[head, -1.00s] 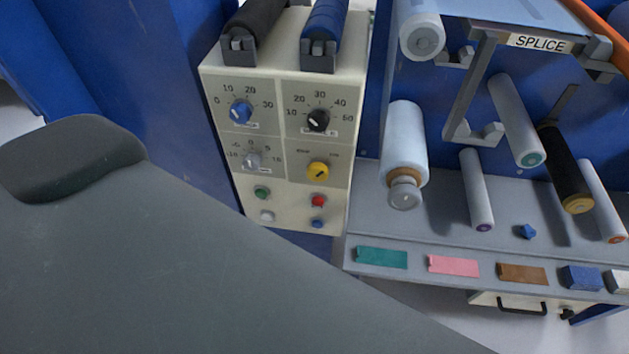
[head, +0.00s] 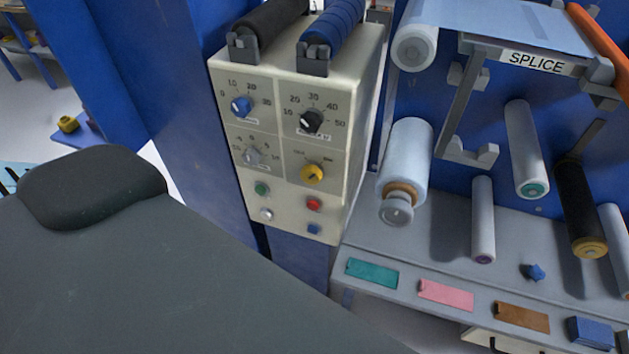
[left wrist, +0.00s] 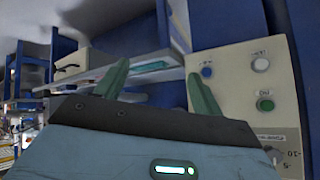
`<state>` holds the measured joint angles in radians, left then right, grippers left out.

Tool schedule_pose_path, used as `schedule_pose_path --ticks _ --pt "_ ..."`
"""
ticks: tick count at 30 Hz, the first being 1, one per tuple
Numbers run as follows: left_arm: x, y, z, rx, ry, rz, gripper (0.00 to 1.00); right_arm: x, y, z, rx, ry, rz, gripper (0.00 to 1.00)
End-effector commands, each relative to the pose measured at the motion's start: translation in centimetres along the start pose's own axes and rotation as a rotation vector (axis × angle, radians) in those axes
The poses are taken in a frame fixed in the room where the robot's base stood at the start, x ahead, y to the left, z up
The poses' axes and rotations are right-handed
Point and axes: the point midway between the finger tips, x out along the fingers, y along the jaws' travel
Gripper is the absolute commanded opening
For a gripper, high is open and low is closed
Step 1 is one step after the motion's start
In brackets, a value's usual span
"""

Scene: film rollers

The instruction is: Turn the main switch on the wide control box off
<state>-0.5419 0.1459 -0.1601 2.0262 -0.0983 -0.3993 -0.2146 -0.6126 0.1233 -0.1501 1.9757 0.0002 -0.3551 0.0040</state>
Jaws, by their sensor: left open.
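The cream control box (head: 290,140) stands left of centre in the head view. A round yellow rotary switch (head: 312,173) is on its lower right panel; its dark mark appears tilted to the upper right, and its labels are too small to read. Below it are a red button (head: 313,204) and a blue button (head: 313,229). In the left wrist view the box (left wrist: 235,85) appears upside down at the right; the yellow switch is out of that view. My left gripper (left wrist: 158,69) is open and empty, its green fingers in front of and beside the box. My right gripper is not seen.
Blue, black and grey dial knobs sit elsewhere on the box. Two rollers (head: 332,25) are mounted on its top. To the right are a SPLICE plate (head: 536,62), several film rollers and a grey shelf (head: 455,255) with coloured tags. A blue post stands left of the box.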

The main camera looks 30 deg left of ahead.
Motion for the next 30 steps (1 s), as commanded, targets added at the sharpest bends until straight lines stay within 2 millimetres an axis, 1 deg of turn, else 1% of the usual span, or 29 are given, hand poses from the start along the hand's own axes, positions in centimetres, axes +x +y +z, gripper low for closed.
schedule_pose_path --ticks 1,2,3,5,6,8,9,11,12,14,15,18,21,24,27,30 --pt "1.1 -0.6 -0.1 0.143 0.000 -0.014 0.68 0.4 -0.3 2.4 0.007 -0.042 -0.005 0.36" --pt "1.6 -1.1 -0.6 0.242 0.005 -0.029 0.68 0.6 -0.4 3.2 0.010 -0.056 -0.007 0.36" --pt "2.3 -1.9 -1.4 0.379 0.011 -0.053 0.68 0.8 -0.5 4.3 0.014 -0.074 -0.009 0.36" --pt "3.2 -3.3 -2.8 0.590 0.018 -0.098 0.68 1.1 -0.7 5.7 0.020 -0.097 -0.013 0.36" --pt "3.7 -4.2 -3.9 0.728 0.019 -0.133 0.68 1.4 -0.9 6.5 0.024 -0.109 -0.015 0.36" --pt "4.3 -5.7 -5.4 0.933 0.014 -0.192 0.68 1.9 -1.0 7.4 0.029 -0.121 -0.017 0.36" --pt "4.7 -6.7 -6.5 1.068 0.005 -0.236 0.68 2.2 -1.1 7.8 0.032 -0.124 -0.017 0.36" --pt "5.0 -8.1 -8.3 1.262 -0.017 -0.307 0.68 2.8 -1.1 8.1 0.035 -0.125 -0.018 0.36" --pt "5.0 -9.1 -9.5 1.389 -0.038 -0.358 0.68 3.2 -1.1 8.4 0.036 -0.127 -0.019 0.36" --pt "5.0 -10.5 -11.2 1.575 -0.082 -0.439 0.68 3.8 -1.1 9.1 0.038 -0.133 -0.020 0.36" --pt "4.8 -11.5 -12.4 1.693 -0.119 -0.497 0.68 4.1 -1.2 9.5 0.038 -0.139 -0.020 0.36" --pt "4.0 -13.7 -15.3 1.952 -0.238 -0.635 0.68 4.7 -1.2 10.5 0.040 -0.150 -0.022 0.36" --pt "2.8 -15.4 -17.6 2.149 -0.374 -0.752 0.68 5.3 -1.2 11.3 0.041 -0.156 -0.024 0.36" --pt "1.7 -16.6 -19.3 2.280 -0.499 -0.837 0.68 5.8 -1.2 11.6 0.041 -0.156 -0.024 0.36" --pt "0.8 -17.3 -20.3 2.355 -0.590 -0.887 0.68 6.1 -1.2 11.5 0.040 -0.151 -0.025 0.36" --pt "0.3 -17.7 -20.8 2.389 -0.636 -0.910 0.68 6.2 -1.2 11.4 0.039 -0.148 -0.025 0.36"
